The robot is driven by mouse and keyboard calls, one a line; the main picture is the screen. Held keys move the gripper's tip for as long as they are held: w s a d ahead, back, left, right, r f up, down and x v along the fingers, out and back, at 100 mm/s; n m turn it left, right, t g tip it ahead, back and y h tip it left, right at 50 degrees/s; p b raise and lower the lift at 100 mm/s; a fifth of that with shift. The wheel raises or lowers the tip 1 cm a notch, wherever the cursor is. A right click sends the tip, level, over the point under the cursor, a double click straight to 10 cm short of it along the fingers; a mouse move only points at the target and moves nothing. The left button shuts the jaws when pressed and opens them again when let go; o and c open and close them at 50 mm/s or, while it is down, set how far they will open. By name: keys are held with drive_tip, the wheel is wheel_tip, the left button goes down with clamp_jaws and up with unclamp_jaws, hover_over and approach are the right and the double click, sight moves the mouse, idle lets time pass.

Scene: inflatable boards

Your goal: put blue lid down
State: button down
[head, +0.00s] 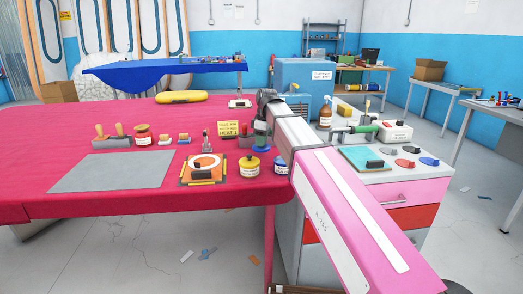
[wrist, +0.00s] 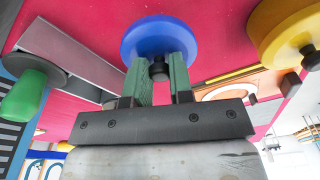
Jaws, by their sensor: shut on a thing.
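My gripper (wrist: 158,85) is shut on the black knob (wrist: 159,70) of a round blue lid (wrist: 158,36), with a green finger on each side. In the head view my gripper (head: 261,130) points down over the right part of the red table, and the blue lid (head: 261,145) shows small below it. Whether the lid touches anything beneath is hidden. A pot with a yellow lid (head: 249,163) stands just in front of it, and a jar with a blue top (head: 281,161) stands to the right at the table edge. The yellow lid (wrist: 283,28) also shows at the wrist view's right.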

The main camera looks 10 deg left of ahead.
sight(262, 149)
drive_tip(key=shift+f, duration=2)
drive_tip(key=shift+f, duration=0.15)
drive_tip(key=c, duration=1)
unclamp_jaws()
drive_tip(key=r, duration=0.4)
drive_tip(key=d+r, duration=0.1)
drive_tip(key=r, duration=0.7)
drive_tip(key=shift+d+r, duration=0.15)
drive_tip(key=shift+d, duration=0.1)
